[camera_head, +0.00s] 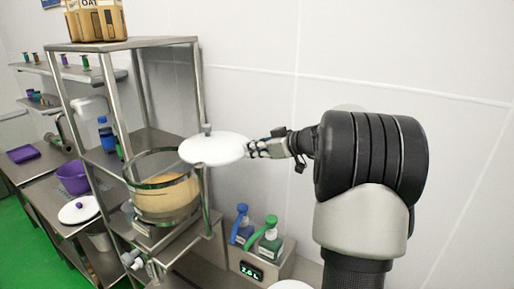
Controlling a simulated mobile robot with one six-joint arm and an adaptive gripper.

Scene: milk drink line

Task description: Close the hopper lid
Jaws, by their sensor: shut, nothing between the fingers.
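The hopper (160,208) is a clear round vessel with a metal rim, part-filled with tan material, on the steel rack. Its lid (222,151) is a flat white disc with a grey knob (207,129). The lid sits off to the right of the hopper, overlapping only the right part of its opening in this view, so most of the opening is uncovered. My gripper (254,150) is shut and empty at the lid's right edge. I cannot tell whether it touches the lid. The lid hides part of the hopper's right rim.
A steel rack post (198,85) rises behind the hopper. A purple bowl (73,178) and a white lid (79,209) are at left. The white wall is close behind my arm.

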